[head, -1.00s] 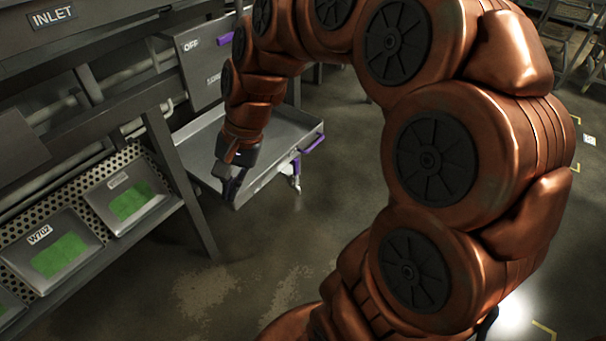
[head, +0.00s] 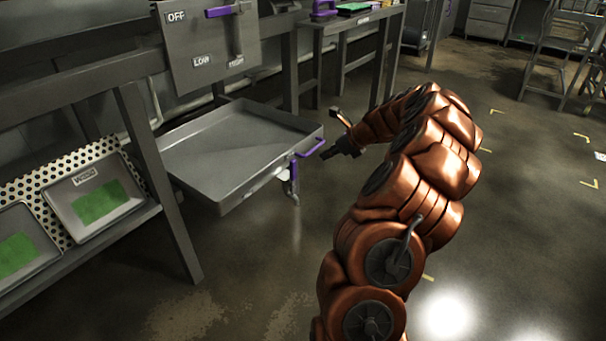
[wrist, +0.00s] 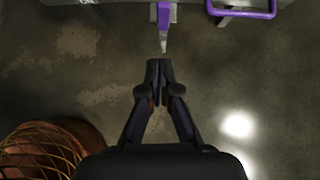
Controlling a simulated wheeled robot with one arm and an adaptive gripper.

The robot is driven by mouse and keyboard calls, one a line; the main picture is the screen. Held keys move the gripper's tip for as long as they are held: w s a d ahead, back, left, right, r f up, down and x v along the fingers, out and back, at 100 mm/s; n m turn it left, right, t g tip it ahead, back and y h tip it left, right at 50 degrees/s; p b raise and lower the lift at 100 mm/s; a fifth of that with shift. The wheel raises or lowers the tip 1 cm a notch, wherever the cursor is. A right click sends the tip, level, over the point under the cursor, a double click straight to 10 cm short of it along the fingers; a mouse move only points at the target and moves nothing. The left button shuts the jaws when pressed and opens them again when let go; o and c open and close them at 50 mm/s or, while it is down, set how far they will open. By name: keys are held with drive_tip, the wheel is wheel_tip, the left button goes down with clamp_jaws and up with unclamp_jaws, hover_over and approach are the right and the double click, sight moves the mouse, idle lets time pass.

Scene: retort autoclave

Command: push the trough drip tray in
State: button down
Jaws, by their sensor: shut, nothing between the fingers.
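The trough drip tray (head: 235,150) is a shallow grey metal tray that sticks out from under the grey control panel in the head view. Its front has a purple handle (head: 310,148), which also shows at the top of the wrist view (wrist: 240,12). A purple-topped valve or tap (head: 292,180) hangs at the tray's front and shows in the wrist view (wrist: 164,22). My gripper (head: 326,154) is just outside the tray's front, beside the handle in the head view. In the wrist view its fingers (wrist: 160,68) are together and empty, pointing toward the tap, with a small gap visible.
The grey control panel (head: 208,45) with a purple-handled lever is above the tray. A rack with green-bottomed trays (head: 97,200) stands at left. A bench (head: 345,22) is behind. The floor (head: 500,230) at right is open, with a chair-like frame (head: 560,50) farther back.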

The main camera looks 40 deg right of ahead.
drive_tip(key=w+d+r+b+x, duration=0.1)
drive_tip(key=b+x, duration=0.4)
drive_tip(key=x, duration=0.8)
drive_tip(key=shift+w+d+m, duration=0.2)
drive_tip(key=shift+w+m, duration=0.1)
drive_tip(key=shift+r, duration=0.15)
